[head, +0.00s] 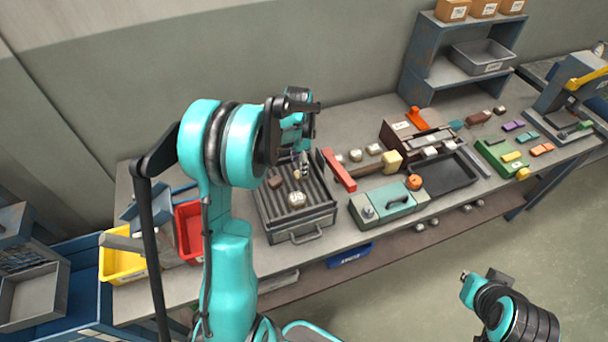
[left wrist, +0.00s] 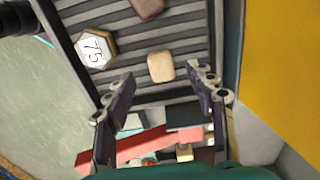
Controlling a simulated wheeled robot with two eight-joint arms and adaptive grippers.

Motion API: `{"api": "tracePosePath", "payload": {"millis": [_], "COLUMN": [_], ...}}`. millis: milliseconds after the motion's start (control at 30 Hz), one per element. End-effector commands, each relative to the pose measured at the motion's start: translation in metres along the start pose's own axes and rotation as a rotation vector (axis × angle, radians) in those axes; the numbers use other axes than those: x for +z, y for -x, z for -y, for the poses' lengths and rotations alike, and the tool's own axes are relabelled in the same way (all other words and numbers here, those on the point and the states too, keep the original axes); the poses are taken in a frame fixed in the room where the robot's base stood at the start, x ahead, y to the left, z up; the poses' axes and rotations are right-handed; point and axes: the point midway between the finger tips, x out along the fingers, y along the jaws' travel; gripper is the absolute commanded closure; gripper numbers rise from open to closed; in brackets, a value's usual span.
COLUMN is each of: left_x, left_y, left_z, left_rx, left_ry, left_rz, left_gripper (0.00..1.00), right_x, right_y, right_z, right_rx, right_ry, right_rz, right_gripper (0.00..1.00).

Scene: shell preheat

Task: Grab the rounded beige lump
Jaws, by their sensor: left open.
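The rounded beige lump (left wrist: 160,66) lies on the dark ribbed tray (left wrist: 200,25) in the left wrist view. In the head view the lump (head: 297,174) is small and close to the gripper. My left gripper (left wrist: 165,83) is open and empty, its two fingers pointing toward the tray. The lump shows a little beyond the fingertips, between their lines, and appears apart from them. In the head view the left gripper (head: 304,168) hangs over the back part of the tray (head: 320,212). My right arm shows at the lower right of the head view, but its gripper cannot be made out.
A white hexagonal piece marked 75 (left wrist: 95,48) and a brown lump (left wrist: 147,8) share the tray. A red bar (head: 339,170) lies right of the tray. A teal-lidded box (head: 388,204) stands farther right. Red (head: 190,228) and yellow (head: 122,265) bins stand left.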

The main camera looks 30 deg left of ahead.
Motion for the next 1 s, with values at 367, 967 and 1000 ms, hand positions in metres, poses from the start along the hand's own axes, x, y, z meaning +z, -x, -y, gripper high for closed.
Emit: {"api": "tracePosePath", "payload": {"millis": [367, 967, 1000], "left_x": [-0.006, -0.006, -0.006], "left_y": [-0.047, -0.046, -0.046], "left_z": [0.001, 0.001, 0.001], "left_rx": [-0.001, -0.001, -0.001], "left_ry": [0.001, 0.001, 0.001], "left_rz": [-0.001, -0.001, -0.001], "left_gripper": [0.45, 0.99, 0.99], "right_x": [0.007, 0.006, 0.006], "right_y": [-0.010, -0.009, -0.009], "right_z": [0.000, 0.000, 0.000], "right_rx": [0.000, 0.000, 0.000], "right_ry": [0.000, 0.000, 0.000], "right_rz": [0.000, 0.000, 0.000], "right_gripper": [1.00, 1.00, 1.00]}}
